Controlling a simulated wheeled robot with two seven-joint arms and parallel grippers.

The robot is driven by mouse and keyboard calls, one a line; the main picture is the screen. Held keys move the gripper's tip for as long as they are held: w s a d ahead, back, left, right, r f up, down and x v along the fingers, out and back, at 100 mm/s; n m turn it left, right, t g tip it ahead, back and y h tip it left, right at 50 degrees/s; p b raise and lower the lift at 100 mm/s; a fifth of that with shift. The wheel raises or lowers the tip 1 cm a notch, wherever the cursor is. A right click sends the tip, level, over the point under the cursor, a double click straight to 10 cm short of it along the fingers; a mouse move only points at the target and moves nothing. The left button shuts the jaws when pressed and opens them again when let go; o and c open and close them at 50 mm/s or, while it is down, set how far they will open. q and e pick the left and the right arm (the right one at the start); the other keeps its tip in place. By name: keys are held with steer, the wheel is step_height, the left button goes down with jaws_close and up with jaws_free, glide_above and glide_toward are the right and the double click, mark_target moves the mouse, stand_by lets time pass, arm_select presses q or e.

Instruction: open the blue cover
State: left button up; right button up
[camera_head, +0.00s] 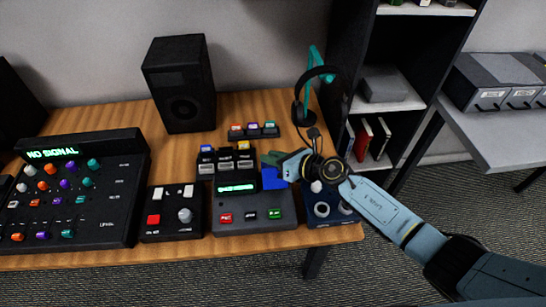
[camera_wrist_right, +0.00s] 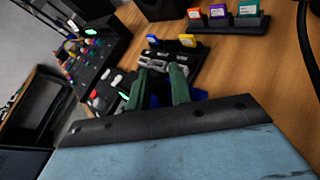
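The blue cover (camera_head: 273,179) is at the right side of the dark device with the green display (camera_head: 236,188). Its exact pose, raised or flat, is hard to tell. My right gripper (camera_head: 270,158) is just above and behind it, with green fingers. In the right wrist view the two fingers (camera_wrist_right: 161,72) stand apart with a gap between them. Blue parts (camera_wrist_right: 197,95) show behind and beside the fingers, partly hidden by them. I cannot tell whether a finger touches the cover. My left gripper is not in view.
A rack of coloured cartridges (camera_head: 254,130) stands behind the device. A headphone stand (camera_head: 305,100) is at the back right, and a speaker (camera_head: 181,84) at the back left. A small control box (camera_head: 172,213) and a large mixer (camera_head: 75,195) fill the left. The table's right edge is close.

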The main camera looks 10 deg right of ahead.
steer(key=shift+o, duration=1.4)
steer(key=shift+s, duration=0.1)
steer(key=shift+s+d+r, duration=0.15)
steer(key=shift+s+d, duration=0.05)
steer(key=shift+d, duration=0.15)
steer(key=p+v, duration=0.2)
steer(key=v, duration=1)
steer(key=shift+d, duration=0.15)
